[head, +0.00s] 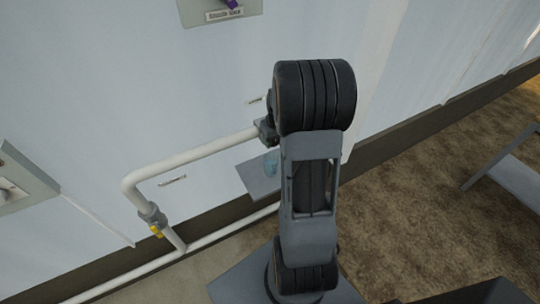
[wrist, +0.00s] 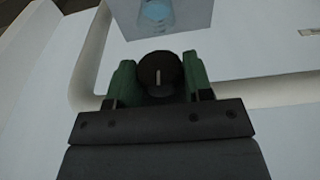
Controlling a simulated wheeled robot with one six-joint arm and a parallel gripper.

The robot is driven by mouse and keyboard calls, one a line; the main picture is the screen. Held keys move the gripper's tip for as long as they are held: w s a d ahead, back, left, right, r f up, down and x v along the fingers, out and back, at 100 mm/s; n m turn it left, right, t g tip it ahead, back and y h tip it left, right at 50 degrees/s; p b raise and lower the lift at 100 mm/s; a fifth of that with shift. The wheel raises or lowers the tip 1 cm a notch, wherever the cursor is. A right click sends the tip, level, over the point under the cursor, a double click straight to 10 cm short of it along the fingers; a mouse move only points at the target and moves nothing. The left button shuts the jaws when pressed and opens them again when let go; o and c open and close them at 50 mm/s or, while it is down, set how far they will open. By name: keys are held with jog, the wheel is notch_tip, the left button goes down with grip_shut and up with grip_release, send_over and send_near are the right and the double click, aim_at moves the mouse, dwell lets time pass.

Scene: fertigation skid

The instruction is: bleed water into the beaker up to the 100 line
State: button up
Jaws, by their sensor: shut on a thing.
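My gripper (wrist: 158,82) is shut on a dark round knob (wrist: 160,72) with a pale line on its face. One green finger is on each side of the knob. In the head view my arm hides most of the gripper and the knob at the end of the white pipe (head: 200,151). The beaker (wrist: 157,12) is clear and bluish and shows at the top of the wrist view, beyond the knob. In the head view the beaker (head: 271,166) stands on a small grey shelf (head: 256,183), partly behind my arm. Its lines and water level are too small to read.
A yellow-handled valve (head: 156,230) sits lower left on the pipework. A labelled panel with a purple handle (head: 232,4) is at the top of the wall. A grey box (head: 22,183) is at the left edge. Brown floor is open at right, beside a grey table-like thing (head: 512,178).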

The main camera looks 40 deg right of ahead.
jog(key=shift+r, duration=0.1)
jog(key=o, duration=1)
jog(key=shift+w, duration=0.1)
jog(key=shift+c, duration=0.2)
notch_tip(320, 180, up, 14)
jog(key=s, duration=0.2)
jog(key=shift+a+b, duration=0.15)
jog(key=shift+b, duration=0.3)
